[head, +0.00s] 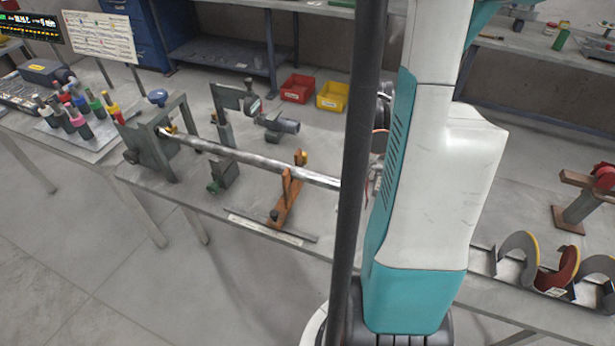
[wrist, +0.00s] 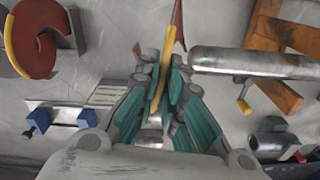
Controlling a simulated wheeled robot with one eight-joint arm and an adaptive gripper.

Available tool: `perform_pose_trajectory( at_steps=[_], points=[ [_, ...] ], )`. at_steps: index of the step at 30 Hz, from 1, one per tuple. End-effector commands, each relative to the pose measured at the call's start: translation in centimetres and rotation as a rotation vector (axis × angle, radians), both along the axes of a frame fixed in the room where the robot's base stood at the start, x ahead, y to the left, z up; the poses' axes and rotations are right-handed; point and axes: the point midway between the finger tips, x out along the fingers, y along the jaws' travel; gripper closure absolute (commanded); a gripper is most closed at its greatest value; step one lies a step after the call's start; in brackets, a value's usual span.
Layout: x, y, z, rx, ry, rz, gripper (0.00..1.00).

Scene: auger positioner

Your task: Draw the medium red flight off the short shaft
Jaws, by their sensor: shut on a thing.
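A red flight (wrist: 178,25) with a yellow edge (wrist: 163,62) shows nearly edge-on in the wrist view. My gripper (wrist: 166,85) is shut on it. The steel shaft (wrist: 255,63) lies to the right, its rounded free end close beside the flight. The flight appears to be off that end, with a narrow gap, though the depth is hard to judge. In the head view the shaft (head: 255,160) runs from a grey stand at left over an orange support, and its right end is hidden behind a dark pole. My arm hides most of the gripper there.
The orange support (head: 287,190) carries the shaft; it also shows in the wrist view (wrist: 290,38). Another red flight (head: 560,272) stands among grey ones in a rack (head: 485,262) at right. Red (head: 297,88) and yellow (head: 333,97) bins stand at the back.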

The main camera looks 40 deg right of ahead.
Motion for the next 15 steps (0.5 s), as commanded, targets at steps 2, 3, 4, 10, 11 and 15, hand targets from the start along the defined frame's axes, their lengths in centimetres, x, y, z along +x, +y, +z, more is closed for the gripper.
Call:
perform_pose_trajectory(
  at_steps=[2, 3, 4, 10, 11, 15],
  points=[
    [-0.3, -0.2, 0.0, 0.0, 0.0, -0.002, 1.0],
    [-0.5, -0.2, 0.0, 0.0, 0.0, -0.003, 1.0],
    [-0.6, -0.3, 0.0, 0.0, 0.0, -0.003, 1.0],
    [-1.4, -0.6, 0.0, 0.0, 0.0, -0.001, 1.0],
    [-1.5, -0.6, 0.0, 0.0, 0.0, -0.002, 1.0],
    [-1.9, -0.8, 0.0, 0.0, 0.0, -0.002, 1.0]
  ],
)
